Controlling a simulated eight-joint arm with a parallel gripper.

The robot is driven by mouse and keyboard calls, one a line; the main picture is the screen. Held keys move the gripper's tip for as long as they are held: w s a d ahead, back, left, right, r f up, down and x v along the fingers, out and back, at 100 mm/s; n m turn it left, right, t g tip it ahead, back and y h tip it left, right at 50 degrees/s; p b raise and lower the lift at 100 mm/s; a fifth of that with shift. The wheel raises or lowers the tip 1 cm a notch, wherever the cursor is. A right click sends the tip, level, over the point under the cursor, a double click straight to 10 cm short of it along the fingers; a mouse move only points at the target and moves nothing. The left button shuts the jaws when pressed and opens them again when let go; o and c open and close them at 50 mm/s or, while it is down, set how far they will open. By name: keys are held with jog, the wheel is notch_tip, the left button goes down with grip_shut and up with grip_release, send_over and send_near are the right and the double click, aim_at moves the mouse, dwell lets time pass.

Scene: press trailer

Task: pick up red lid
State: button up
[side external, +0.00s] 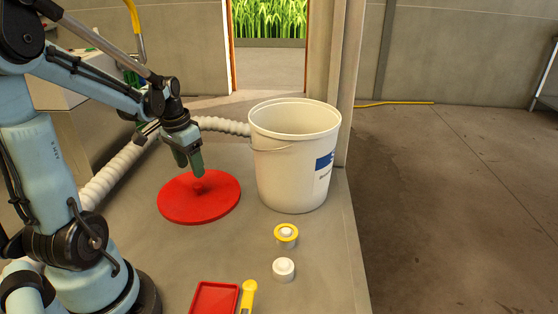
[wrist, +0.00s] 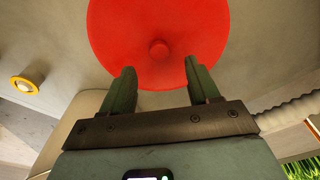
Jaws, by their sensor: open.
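The red lid (side external: 190,207) is a flat round disc with a small knob in its middle, lying on the grey worktop. In the wrist view the red lid (wrist: 195,28) fills the top centre, with its knob (wrist: 159,49) ahead of the fingers. My gripper (side external: 191,168) points down just above the lid's knob in the side view. In the wrist view my gripper (wrist: 157,78) is open, its two green fingers apart and nothing between them. Whether a finger touches the knob I cannot tell.
A white bucket (side external: 290,165) stands open right of the lid. Two small round items, one yellow-ringed (side external: 286,235) and one white (side external: 284,268), sit in front of it. A red tray (side external: 214,298) and a yellow-handled tool (side external: 248,296) lie at the front. A ribbed hose (side external: 107,180) runs behind.

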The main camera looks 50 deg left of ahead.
aim_at(197, 184)
jog(key=shift+w+f, duration=0.25)
jog(key=shift+f, duration=1.25)
jog(key=shift+w+f, duration=0.2)
jog(key=shift+f, duration=1.25)
grip_shut()
